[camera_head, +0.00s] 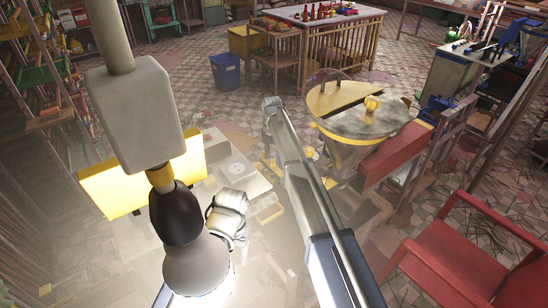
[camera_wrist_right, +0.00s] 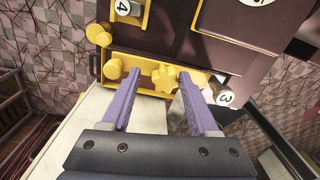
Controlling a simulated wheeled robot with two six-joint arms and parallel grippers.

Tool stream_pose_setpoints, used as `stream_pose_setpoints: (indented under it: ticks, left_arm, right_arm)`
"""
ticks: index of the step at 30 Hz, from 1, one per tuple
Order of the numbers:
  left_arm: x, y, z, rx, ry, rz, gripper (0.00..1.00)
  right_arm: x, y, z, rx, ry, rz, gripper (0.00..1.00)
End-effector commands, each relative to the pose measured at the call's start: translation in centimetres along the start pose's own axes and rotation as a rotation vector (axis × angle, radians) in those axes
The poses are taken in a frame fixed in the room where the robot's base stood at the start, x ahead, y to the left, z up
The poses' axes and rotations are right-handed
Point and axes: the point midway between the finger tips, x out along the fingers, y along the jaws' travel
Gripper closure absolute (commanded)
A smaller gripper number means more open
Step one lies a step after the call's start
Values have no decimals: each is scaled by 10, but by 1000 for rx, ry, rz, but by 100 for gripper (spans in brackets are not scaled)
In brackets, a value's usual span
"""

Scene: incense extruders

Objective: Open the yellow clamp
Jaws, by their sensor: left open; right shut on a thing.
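In the right wrist view, a yellow lobed knob (camera_wrist_right: 178,80) sits at the lower edge of a dark machine (camera_wrist_right: 165,45); I take it to be part of the yellow clamp. My right gripper (camera_wrist_right: 158,88) has its two purple fingers on either side of the knob's area and is shut on it. The exact contact is hard to see. In the head view, the right arm crosses the middle and its fingers are hidden. The left gripper's fingers do not show there; a hanging lamp blocks much of that area.
The lit lamp (camera_head: 195,255) hangs close in front at left, before a yellow panel (camera_head: 130,187). A round grey-topped hopper (camera_head: 370,120) and a red chair (camera_head: 445,255) stand at right.

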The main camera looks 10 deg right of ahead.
Motion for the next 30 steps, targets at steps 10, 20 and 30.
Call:
stream_pose_setpoints:
  ticks: [10,20,30]
  left_arm:
    - [-1,0,0,0,0,0,28]
    - [-3,0,0,0,0,0,28]
    - [-35,-3,2,0,0,0,28]
  right_arm:
    - [-2,22,1,-10,-8,40,28]
    - [-3,18,-1,-9,-8,39,28]
    - [-35,15,-1,-8,-8,37,28]
